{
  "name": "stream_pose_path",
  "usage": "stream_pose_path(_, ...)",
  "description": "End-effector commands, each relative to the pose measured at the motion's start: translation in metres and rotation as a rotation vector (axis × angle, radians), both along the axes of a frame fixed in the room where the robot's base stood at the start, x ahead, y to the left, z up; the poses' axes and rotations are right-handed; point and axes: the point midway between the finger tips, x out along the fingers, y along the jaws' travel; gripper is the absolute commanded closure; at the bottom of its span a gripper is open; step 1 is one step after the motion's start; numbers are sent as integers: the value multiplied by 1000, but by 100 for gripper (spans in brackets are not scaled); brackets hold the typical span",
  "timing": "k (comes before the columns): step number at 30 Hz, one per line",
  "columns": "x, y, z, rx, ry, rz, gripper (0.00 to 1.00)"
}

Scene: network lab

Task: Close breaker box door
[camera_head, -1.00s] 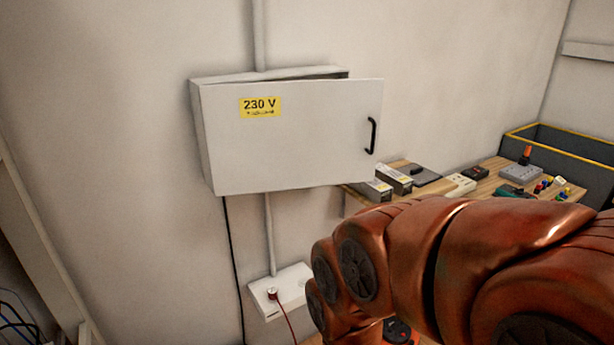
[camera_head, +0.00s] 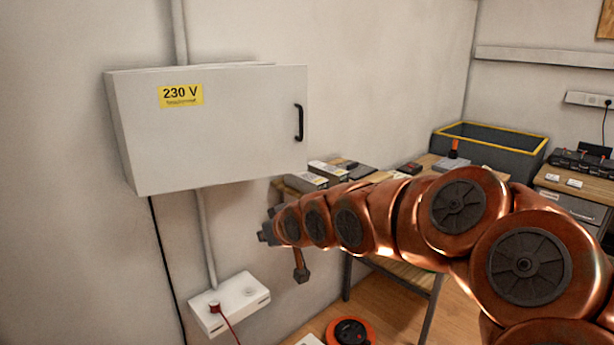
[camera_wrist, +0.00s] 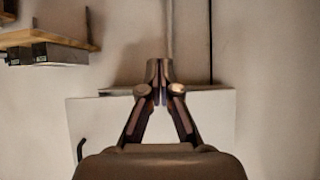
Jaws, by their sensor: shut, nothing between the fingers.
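The breaker box (camera_head: 122,140) is a light grey metal cabinet on the wall at left in the head view. Its flat door (camera_head: 235,135) carries a yellow 230 V label (camera_head: 181,95) and a black handle (camera_head: 299,122) near the right edge. The door looks slightly ajar, its free edge reaching past the box body. The door (camera_wrist: 100,125) also shows upside down in the wrist view, with the handle (camera_wrist: 81,150) at left. My gripper (camera_wrist: 160,82) is shut and empty, in front of the door's edge there. In the head view my gripper (camera_head: 266,233) is below the door's right part.
A wooden table (camera_head: 430,162) with several small devices stands right of the box. A dark crate with a yellow rim (camera_head: 490,131) sits behind it. A white socket box (camera_head: 230,303) with a red plug is below on the wall. An orange reel (camera_head: 350,331) is on the floor.

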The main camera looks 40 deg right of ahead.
Motion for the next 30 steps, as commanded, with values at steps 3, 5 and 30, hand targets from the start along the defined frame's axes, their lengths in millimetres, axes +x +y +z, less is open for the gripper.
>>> stream_pose_path(3, 9, -61, 15, -31, -196, -72, 100)
stream_pose_path(5, 7, -88, 29, -56, -291, -104, 100)
stream_pose_path(30, 20, -194, 83, -169, -601, -214, 100)
